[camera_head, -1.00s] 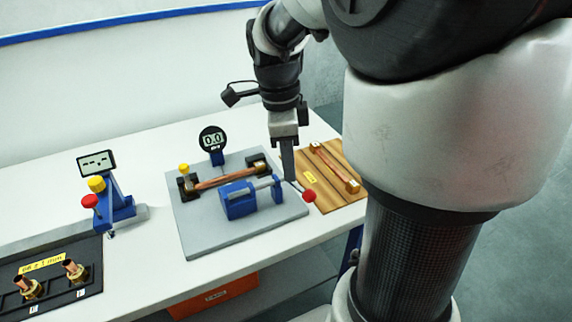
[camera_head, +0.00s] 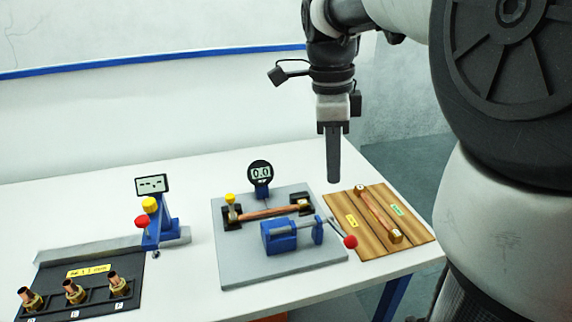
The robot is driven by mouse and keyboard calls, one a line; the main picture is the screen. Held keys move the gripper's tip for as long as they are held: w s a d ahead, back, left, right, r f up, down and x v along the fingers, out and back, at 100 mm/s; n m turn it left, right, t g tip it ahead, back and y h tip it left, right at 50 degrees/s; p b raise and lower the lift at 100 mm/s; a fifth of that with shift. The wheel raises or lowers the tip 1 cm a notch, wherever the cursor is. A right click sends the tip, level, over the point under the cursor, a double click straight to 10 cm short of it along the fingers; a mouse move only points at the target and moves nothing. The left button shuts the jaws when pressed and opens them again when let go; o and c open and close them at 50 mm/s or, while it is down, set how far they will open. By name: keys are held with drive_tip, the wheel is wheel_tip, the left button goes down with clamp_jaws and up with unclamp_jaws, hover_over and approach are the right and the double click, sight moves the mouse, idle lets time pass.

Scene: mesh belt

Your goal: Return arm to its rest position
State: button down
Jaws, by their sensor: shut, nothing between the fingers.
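My gripper (camera_head: 333,180) hangs pointing down above the back edge of the white table, at the upper right of the head view. Its fingers are shut with nothing between them. It is apart from the grey fixture plate (camera_head: 240,272) and the wooden board (camera_head: 405,222). A copper bar (camera_head: 270,213) lies across dark holders on the grey plate, behind a blue clamp (camera_head: 280,238). The clamp's lever with a red knob (camera_head: 350,241) reaches out to the right of the plate.
A round gauge reading 0.0 (camera_head: 261,173) stands at the plate's back. The wooden board carries another copper bar (camera_head: 378,214). At left are a blue stand with a display (camera_head: 152,184) and a black rack (camera_head: 60,283) with several brass fittings. Bare white table lies between.

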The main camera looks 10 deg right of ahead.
idle(0.5)
drive_tip(key=s+a+r+n+t+p, duration=0.1)
drive_tip(key=s+a+n+t+p, duration=0.2)
drive_tip(key=s+n, duration=0.3)
drive_tip(key=s+a+r+n+t+y+p, duration=0.1)
drive_tip(key=s+a+n+t+p, duration=0.2)
drive_tip(key=n, duration=1.3)
drive_tip(key=s+a, duration=0.1)
drive_tip(key=s, duration=0.1)
drive_tip(key=shift+s+r, duration=0.35)
drive_tip(key=shift+a, duration=0.1)
